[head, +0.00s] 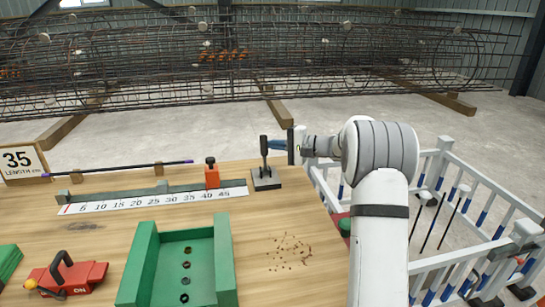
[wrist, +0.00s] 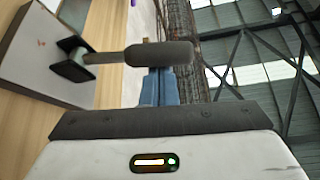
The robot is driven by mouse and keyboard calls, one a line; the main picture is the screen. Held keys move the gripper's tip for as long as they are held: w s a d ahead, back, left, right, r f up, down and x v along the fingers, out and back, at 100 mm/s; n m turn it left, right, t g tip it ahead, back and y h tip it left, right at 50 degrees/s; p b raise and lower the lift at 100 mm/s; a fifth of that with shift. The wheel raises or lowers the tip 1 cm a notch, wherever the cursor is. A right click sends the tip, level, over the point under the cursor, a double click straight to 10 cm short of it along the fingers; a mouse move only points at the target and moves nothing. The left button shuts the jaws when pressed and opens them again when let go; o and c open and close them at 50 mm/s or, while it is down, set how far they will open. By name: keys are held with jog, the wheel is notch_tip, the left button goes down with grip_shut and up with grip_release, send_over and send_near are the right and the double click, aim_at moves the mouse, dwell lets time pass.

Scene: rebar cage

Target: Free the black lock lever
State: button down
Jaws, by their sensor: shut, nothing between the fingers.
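The black lever (head: 264,150) stands upright on a dark grey base plate (head: 266,181) at the table's right end. In the wrist view its thick black grip (wrist: 160,53) lies across the picture on a thin metal rod, with the light grey plate (wrist: 30,45) at the left. My gripper (head: 272,144) has blue fingers, shut and empty, pointing left at the upper part of the lever. In the wrist view the fingers (wrist: 160,85) end right at the grip, which hides their tips. I cannot tell whether they touch it.
A green tray (head: 185,262), a red tool (head: 68,277) and a purple-tipped rod (head: 120,170) are on the table. White railings (head: 470,180) stand at the right.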

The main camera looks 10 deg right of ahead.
jog(key=s+n+b, duration=0.1)
jog(key=b, duration=0.2)
jog(key=n+y+b, duration=0.1)
jog(key=b, duration=0.2)
jog(key=s+n+t+b, duration=0.1)
jog(key=b, duration=0.2)
jog(key=shift+s+f+y, duration=0.25)
jog(key=shift+s+y, duration=0.05)
jog(key=shift+s, duration=0.05)
jog(key=s+n+y+b, duration=0.1)
jog(key=n+b, duration=0.1)
jog(key=b, duration=0.1)
jog(key=shift+s+r+b, duration=0.2)
jog(key=shift+b, duration=0.2)
jog(key=shift+s+r+b, duration=0.1)
jog(key=shift+s+b, duration=0.7)
jog(key=shift+b, duration=0.2)
jog(key=shift+s, duration=0.1)
jog(key=p+v, duration=0.1)
jog(key=v, duration=0.6)
jog(key=shift+s+d+p, duration=0.25)
jog(key=shift+d+p, duration=0.05)
jog(key=shift+p, duration=0.05)
